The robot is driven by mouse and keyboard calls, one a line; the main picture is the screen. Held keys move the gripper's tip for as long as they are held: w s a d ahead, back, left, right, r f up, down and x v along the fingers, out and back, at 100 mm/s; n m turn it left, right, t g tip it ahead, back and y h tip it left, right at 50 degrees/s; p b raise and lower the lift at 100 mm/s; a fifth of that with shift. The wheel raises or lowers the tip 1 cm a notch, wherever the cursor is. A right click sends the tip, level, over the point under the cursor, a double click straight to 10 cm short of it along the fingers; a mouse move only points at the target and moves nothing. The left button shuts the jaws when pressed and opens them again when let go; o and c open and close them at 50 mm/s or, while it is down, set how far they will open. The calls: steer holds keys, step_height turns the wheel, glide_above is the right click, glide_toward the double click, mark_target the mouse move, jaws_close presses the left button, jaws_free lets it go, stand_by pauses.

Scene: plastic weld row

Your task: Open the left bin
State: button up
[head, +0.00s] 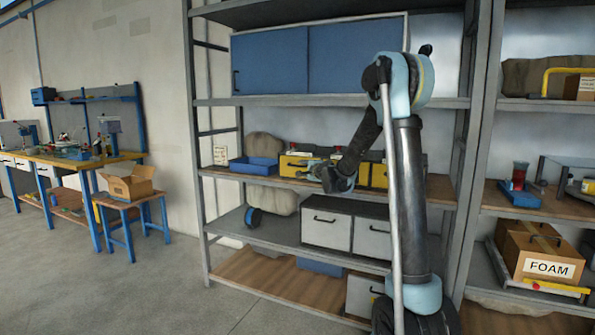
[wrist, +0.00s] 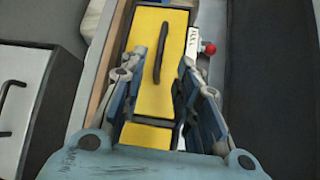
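The left bin (head: 297,167) is a yellow box with a dark handle on its front, on the middle shelf in the head view. In the wrist view its yellow front (wrist: 150,92) fills the upper middle, with the black bar handle (wrist: 160,62) upright in the picture. My gripper (wrist: 162,75) is open, its fingers spread to either side of the lower part of the handle. I cannot tell how far the fingertips are from the front. In the head view my gripper (head: 325,174) is in front of the bin's right end and hides part of it.
More yellow bin front (head: 378,176) shows to the right, partly behind my arm. A blue tray (head: 254,165) sits to the left. A red knob (wrist: 208,47) stands beside the bin. White drawers (head: 327,230) are on the shelf below.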

mark_target(297, 166)
steer(key=x, duration=1)
jaws_close()
